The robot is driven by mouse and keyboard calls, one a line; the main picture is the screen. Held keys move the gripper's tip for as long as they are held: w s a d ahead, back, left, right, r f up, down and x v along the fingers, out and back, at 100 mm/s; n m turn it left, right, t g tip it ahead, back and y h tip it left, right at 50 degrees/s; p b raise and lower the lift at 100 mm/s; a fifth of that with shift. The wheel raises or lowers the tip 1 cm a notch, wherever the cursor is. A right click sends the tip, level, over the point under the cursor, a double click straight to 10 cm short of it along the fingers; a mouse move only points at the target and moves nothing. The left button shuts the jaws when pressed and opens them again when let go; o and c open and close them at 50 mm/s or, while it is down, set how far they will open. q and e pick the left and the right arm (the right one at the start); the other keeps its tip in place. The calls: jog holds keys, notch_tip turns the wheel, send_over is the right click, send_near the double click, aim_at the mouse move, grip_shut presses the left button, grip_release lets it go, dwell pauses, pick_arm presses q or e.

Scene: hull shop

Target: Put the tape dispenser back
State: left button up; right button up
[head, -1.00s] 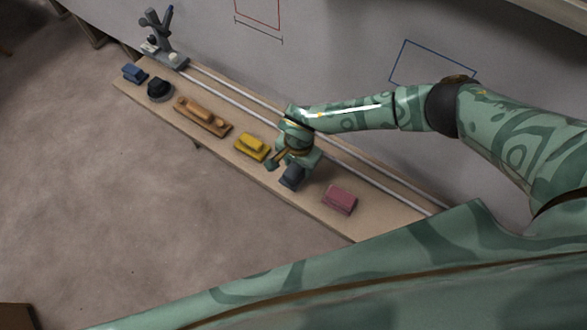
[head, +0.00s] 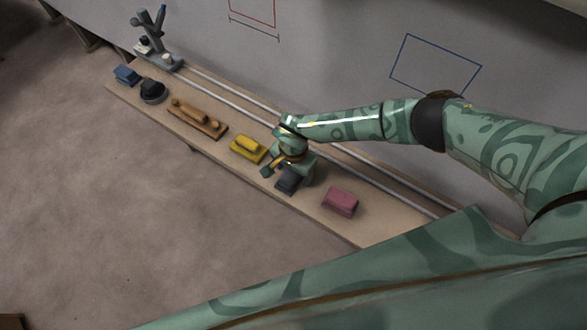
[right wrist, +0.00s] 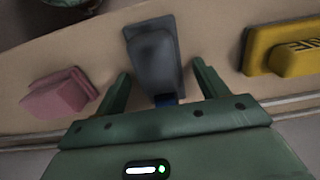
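A dark grey, block-like thing with a raised, tapered top (head: 289,180) lies on the bench; it may be the tape dispenser, but I cannot tell for sure. In the right wrist view it (right wrist: 153,55) lies ahead of the palm, with a small blue part at its near end. My right gripper (head: 281,170) is low over the bench at this grey thing. In the right wrist view its two fingers (right wrist: 160,78) are apart, one on each side of the near end, with gaps showing. My left gripper is not in view.
The narrow bench (head: 375,228) carries a pink block (head: 340,201), a yellow block (head: 249,149), a wooden-handled tool (head: 197,118), a round black thing (head: 152,91), a blue block (head: 126,75) and a grey stand (head: 155,48). Two pale rails (head: 232,98) run along the wall side.

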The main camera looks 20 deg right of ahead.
pick_arm(q)
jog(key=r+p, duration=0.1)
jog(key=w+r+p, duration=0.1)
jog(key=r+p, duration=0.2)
jog(key=p, duration=0.1)
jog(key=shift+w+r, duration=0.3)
pick_arm(e)
notch_tip(320, 180, up, 12)
